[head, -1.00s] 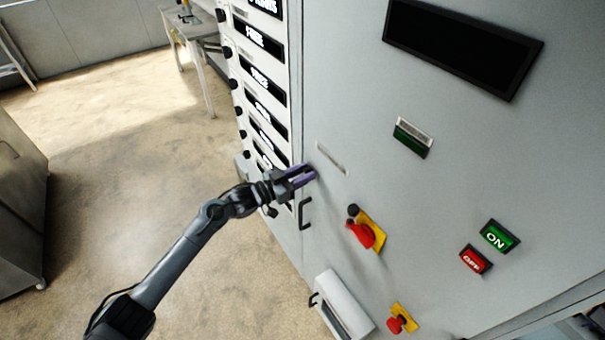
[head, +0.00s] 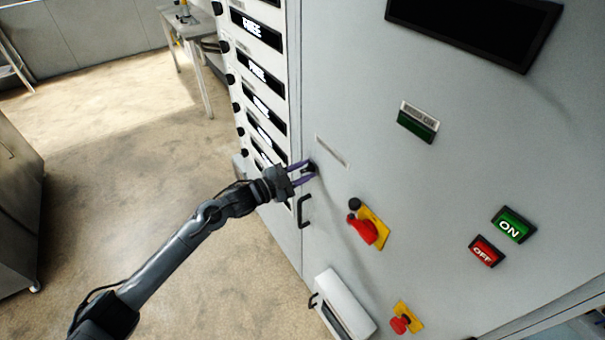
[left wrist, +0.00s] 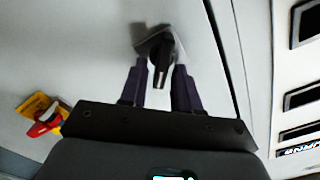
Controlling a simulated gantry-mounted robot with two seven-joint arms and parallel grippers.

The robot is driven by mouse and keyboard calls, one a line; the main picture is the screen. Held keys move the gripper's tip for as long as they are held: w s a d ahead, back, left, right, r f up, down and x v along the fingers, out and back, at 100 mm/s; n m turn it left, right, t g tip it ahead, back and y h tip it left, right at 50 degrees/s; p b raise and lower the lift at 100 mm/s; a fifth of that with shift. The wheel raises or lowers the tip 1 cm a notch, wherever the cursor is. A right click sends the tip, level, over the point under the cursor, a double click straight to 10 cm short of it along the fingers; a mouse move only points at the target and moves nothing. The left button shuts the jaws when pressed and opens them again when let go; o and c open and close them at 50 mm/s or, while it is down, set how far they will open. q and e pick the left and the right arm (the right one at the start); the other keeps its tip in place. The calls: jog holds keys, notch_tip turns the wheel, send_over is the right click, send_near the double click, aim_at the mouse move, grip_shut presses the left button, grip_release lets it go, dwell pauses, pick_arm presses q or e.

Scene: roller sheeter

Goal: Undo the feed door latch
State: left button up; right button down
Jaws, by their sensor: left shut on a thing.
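The feed door latch is a small black turn knob on a pale square plate, seen in the left wrist view (left wrist: 161,62). In the head view the latch (head: 309,169) shows as a dark spot between the fingers, on the grey panel near its left edge. My left gripper (head: 306,171) has its purple fingers on both sides of the knob, shut on it. In the left wrist view the left gripper (left wrist: 160,75) has one finger left and one right of the knob, whose lever points down between them. My right gripper is in neither view.
A black door handle (head: 304,211) is just below the gripper. A red and yellow switch (head: 365,225), an ON button (head: 513,225) and an OFF button (head: 486,251) are to the right. A column of labelled black slots (head: 264,121) stands at left.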

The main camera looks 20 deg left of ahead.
pick_arm(q)
jog(key=m+b, duration=0.2)
jog(key=m, duration=0.1)
jog(key=m+b, duration=0.2)
jog(key=m, duration=0.1)
jog(key=f+m+b, duration=0.1)
jog(key=m+b, duration=0.1)
jog(key=m, duration=0.2)
jog(key=shift+s+d, duration=0.15)
jog(key=shift+d, duration=0.05)
dwell(0.5)
jog(key=o, duration=0.7)
jog(key=shift+v, duration=5.45)
